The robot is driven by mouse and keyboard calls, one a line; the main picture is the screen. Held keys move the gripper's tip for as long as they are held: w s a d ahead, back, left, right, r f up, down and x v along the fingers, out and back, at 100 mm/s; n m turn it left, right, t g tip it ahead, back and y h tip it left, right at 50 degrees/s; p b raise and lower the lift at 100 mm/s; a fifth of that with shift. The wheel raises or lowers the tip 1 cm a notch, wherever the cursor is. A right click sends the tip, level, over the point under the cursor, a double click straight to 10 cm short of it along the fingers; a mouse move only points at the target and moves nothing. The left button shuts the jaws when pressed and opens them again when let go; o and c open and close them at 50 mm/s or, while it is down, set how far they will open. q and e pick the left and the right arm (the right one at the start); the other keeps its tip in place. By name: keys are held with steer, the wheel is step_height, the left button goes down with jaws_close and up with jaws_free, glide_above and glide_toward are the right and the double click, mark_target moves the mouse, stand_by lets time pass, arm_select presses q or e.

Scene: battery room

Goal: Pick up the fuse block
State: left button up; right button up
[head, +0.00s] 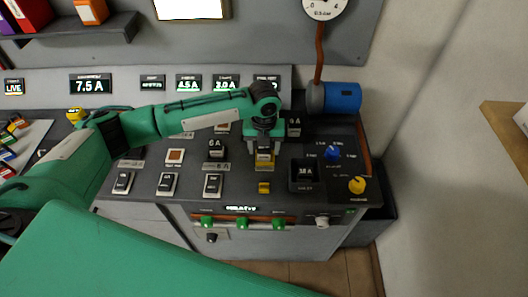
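My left gripper (264,148) points down over the control desk, with its fingers spread apart. A small dark block with a yellow front (264,160) sits between and just below the fingertips; contact cannot be made out. Other dark blocks marked with amp values stand on the desk: one (216,148) left of the gripper, one (294,127) behind it to the right, and one (304,173) in a dark square holder at the right. Which is the fuse block is not clear from the picture. My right gripper is not in view.
Rocker switches (167,184) line the desk's left front. A blue knob (332,152) and a yellow knob (357,185) are at the right. Green-capped handles (242,223) sit on the front face. A blue cylinder (344,97) and a gauge (326,8) are behind.

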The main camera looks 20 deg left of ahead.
arm_select(q)
steer(key=c, duration=1)
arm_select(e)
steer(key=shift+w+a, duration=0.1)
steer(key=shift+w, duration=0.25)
